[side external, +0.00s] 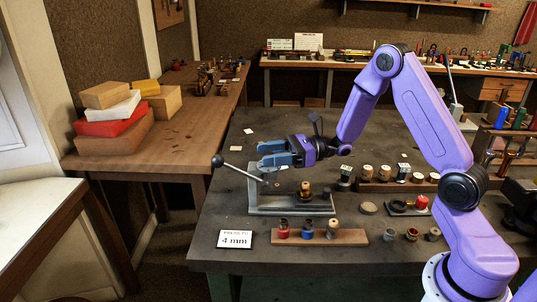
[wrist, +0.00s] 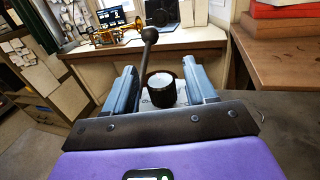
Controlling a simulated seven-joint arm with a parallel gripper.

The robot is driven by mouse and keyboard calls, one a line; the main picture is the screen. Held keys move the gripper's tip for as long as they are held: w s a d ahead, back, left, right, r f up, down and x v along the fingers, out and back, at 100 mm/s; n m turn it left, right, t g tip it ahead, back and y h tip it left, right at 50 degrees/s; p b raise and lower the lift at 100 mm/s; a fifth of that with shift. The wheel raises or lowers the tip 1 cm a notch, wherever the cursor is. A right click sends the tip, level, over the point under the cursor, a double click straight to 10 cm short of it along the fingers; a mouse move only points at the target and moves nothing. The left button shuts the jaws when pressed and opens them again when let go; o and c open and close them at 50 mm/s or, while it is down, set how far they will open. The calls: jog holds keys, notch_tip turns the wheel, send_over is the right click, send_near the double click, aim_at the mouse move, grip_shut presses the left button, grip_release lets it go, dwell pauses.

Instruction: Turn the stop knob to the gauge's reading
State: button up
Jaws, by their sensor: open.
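My gripper (side external: 268,154) is open above the grey press base (side external: 262,206), its blue fingers pointing left in the side view. In the wrist view the black stop knob (wrist: 161,90) with a pale top stands between the two open fingers (wrist: 160,70), with a gap visible on each side. In the side view I cannot make out the knob beside the fingers. The press lever with its dark ball (side external: 217,160) sticks out to the left; the ball (wrist: 149,35) also shows beyond the knob. A white card (side external: 235,239) reads "4 mm". I cannot make out a gauge dial.
A wooden rack (side external: 345,238) with red, blue and tan-topped pieces stands in front of the press. Another wooden rack (side external: 375,186) with several pieces is to the right. A small brass-and-black part (side external: 305,191) sits on the press base. Stacked boxes (side external: 112,120) are on the left bench.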

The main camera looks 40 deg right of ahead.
jog(key=shift+w+a, duration=0.15)
jog(key=shift+a, duration=0.15)
jog(key=c, duration=1)
jog(key=shift+o, duration=0.2)
jog(key=shift+g, duration=0.3)
jog(key=n+g+y, duration=0.1)
jog(key=n+g, duration=0.2)
jog(key=g, duration=0.1)
jog(key=n+g+y, duration=0.1)
jog(key=n+g, duration=0.1)
jog(key=g, duration=0.2)
jog(key=shift+n, duration=0.4)
jog(key=n+g, duration=0.2)
jog(key=g, duration=0.1)
jog(key=n+g+h, duration=0.1)
jog(key=n+g, duration=0.1)
jog(key=g, duration=0.2)
jog(key=shift+d+n, duration=0.1)
jog(key=shift+n, duration=0.3)
jog(key=shift+g, duration=0.5)
